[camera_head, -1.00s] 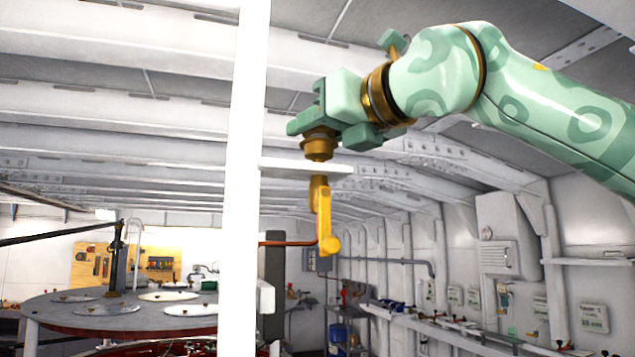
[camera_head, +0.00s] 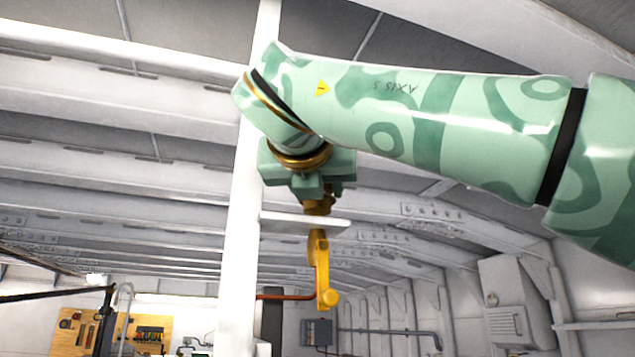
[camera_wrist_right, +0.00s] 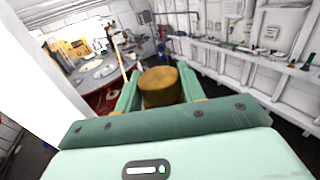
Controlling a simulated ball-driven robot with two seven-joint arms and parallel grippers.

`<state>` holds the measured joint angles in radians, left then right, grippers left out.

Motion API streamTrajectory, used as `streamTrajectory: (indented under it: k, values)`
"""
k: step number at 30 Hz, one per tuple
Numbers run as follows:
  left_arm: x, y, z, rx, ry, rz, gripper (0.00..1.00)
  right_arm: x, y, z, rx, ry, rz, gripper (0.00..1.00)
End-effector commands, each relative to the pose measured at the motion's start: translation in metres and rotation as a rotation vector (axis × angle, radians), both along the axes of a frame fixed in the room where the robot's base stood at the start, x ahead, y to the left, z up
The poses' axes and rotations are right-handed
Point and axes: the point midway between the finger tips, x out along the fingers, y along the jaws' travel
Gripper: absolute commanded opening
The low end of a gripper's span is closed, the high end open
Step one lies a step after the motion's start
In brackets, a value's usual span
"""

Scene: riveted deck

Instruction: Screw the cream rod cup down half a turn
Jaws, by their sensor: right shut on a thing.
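The cup (camera_head: 318,206) is a brass-coloured round knob on top of a white bracket plate (camera_head: 305,222), which juts from a white post. A yellow-orange rod with a crank-like lower end (camera_head: 322,275) hangs below the plate. My right gripper (camera_head: 318,194) is above the plate, shut on the cup, with its palm partly hiding it. In the right wrist view the cup (camera_wrist_right: 160,87) sits between the two green fingers, its flat top facing up. No cream colour shows on the cup. My left gripper is not in view.
The white post (camera_head: 240,200) stands close to the left of the cup. A thin orange-brown pipe (camera_head: 285,297) runs behind the rod. A wall cabinet (camera_head: 512,305) is at the right. A round table with plates (camera_wrist_right: 100,72) shows in the right wrist view.

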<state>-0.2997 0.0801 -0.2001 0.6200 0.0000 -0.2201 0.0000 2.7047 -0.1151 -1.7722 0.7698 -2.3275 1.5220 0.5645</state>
Motion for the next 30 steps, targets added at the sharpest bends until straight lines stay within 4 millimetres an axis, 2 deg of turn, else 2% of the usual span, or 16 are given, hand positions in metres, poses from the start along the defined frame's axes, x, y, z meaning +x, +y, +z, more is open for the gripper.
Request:
streamTrajectory:
  k: [1, 9, 22, 23, 25, 30]
  values:
    - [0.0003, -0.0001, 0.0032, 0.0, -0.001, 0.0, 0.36, -0.0015, -0.0011, 0.0055, -0.001, -0.01, -0.022, 0.16]
    - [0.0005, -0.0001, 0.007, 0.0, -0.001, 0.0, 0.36, -0.0011, -0.0015, 0.0044, -0.002, -0.01, -0.087, 0.16]
    - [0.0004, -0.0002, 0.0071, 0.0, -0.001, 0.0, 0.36, -0.0008, -0.0022, 0.0044, -0.002, -0.011, -0.097, 0.16]
    - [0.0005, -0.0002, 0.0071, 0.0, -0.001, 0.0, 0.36, -0.0008, -0.0023, 0.0044, -0.002, -0.011, -0.097, 0.42]
    - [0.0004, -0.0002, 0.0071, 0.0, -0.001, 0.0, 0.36, -0.0007, -0.0021, 0.004, -0.002, -0.01, -0.097, 0.61]
    - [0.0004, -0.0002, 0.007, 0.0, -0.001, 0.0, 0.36, -0.0003, -0.0013, 0.0024, -0.002, -0.006, -0.096, 0.61]
